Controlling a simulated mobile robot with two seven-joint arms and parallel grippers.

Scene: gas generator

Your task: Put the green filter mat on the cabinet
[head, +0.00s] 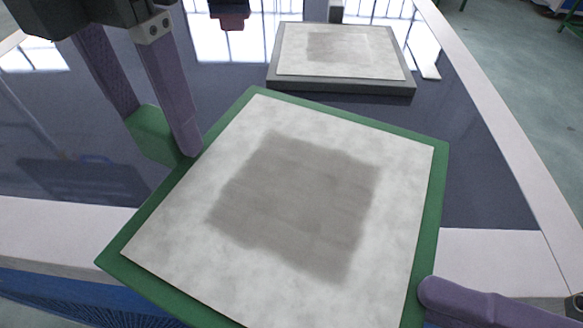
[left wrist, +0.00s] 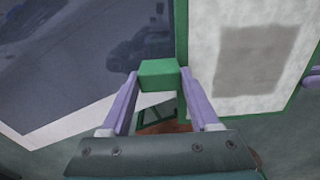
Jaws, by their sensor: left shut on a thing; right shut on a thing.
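The green filter mat (head: 425,215) is a square green frame around a whitish sheet with a grey-brown patch. It fills the middle of the head view, tilted and close to me, over the near edge of the dark-topped cabinet (head: 480,200). My left gripper (head: 163,132) is shut on a green block handle at the mat's left edge. The left wrist view also shows this handle (left wrist: 159,75) between the two purple fingers. My right gripper (head: 430,300) is at the mat's lower right edge, shut on it; the exact grip is partly out of frame.
A similar grey-framed mat (head: 340,87) lies on the dark top at the back. A small dark red and black object (head: 231,14) is at the top edge. Pale borders (head: 488,115) edge the glossy top. Dark surface is clear left and right of the green mat.

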